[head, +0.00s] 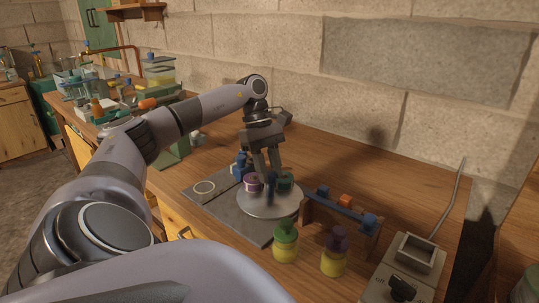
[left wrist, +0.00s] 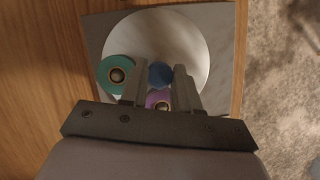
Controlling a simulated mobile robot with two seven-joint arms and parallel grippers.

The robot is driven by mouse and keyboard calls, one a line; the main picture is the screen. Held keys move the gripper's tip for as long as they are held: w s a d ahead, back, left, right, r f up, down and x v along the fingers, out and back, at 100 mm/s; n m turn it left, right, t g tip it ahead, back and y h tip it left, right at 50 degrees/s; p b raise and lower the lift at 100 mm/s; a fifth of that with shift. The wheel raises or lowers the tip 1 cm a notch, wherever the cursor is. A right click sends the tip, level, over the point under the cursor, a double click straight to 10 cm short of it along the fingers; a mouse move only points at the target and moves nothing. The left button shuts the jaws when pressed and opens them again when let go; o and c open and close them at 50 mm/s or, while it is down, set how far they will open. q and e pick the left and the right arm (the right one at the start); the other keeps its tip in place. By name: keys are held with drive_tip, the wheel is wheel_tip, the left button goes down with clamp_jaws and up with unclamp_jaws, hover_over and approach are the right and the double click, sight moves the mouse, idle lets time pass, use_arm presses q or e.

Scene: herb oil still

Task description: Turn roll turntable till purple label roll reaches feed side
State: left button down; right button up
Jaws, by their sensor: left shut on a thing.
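A pale round turntable (head: 262,208) sits on a grey base plate (head: 225,208); its disc also shows in the left wrist view (left wrist: 185,35). The purple label roll (head: 252,184) stands on the disc, left of my gripper in the head view; in the left wrist view (left wrist: 157,98) it is partly hidden by my gripper. A teal roll (head: 286,181) stands on the disc too, left of the fingers in the left wrist view (left wrist: 117,76). My left gripper (head: 267,176) is shut on a blue round-topped peg (left wrist: 160,74) standing up from the disc. My right gripper is not in view.
A pale ring mark (head: 204,187) lies on the base plate. A wooden holder with a blue bar (head: 341,206) stands right of the turntable. A green-topped jar (head: 286,243) and a purple-topped jar (head: 334,253) stand in front. A grey device (head: 415,255) is at right.

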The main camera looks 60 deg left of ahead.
use_arm(q)
drive_tip(key=c, duration=0.8)
unclamp_jaws()
drive_tip(key=shift+p+v, duration=0.55)
drive_tip(key=shift+v, duration=3.1)
drive_tip(key=shift+d, duration=0.1)
